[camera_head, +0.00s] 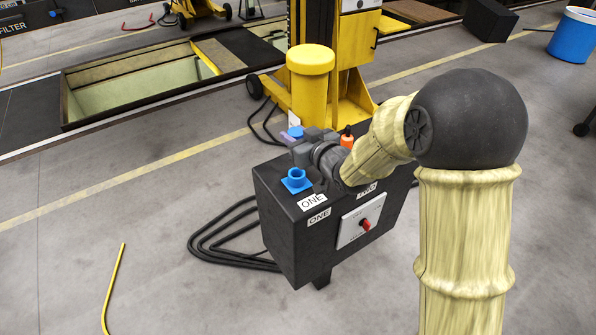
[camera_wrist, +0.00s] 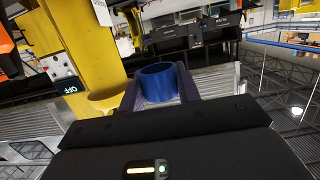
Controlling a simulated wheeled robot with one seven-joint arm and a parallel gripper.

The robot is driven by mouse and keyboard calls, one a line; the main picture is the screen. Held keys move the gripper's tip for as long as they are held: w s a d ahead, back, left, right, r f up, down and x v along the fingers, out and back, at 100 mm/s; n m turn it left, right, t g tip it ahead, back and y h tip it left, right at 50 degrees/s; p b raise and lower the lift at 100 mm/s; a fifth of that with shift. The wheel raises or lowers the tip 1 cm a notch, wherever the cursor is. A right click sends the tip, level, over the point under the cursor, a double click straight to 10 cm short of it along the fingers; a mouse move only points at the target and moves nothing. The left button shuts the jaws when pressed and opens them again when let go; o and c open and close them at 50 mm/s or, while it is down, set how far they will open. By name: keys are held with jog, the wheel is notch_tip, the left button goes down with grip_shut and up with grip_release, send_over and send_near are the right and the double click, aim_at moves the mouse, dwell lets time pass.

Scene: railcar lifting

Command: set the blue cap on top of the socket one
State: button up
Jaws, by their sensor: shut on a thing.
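The blue cap (camera_head: 296,131) is between the fingers of my gripper (camera_head: 291,138), which is shut on it. In the wrist view the cap (camera_wrist: 159,83) shows as a blue ring between the two dark fingers (camera_wrist: 160,90). Socket one (camera_head: 296,179) is a blue round fitting on a square flange, on top of the black box by a ONE label (camera_head: 312,200). Its mouth is uncovered. My gripper and the cap are above and behind the socket in the head view, apart from it. Part of the cap is hidden by the fingers.
The black box (camera_head: 285,235) has a panel with a red switch (camera_head: 364,224) and a TWO label (camera_head: 367,188). An orange part (camera_head: 347,138) stands behind my wrist. A yellow lifting post (camera_head: 310,90) rises close behind my gripper. Black cables (camera_head: 222,240) lie left of the box.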

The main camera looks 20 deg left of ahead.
jog(key=shift+f, duration=2.95)
jog(key=shift+f, duration=0.1)
notch_tip(320, 180, down, 4)
jog(key=shift+r+p, duration=0.1)
jog(key=shift+p, duration=0.3)
jog(key=shift+d+f+b, duration=0.1)
jog(key=shift+f+b, duration=0.45)
jog(key=o, duration=0.9)
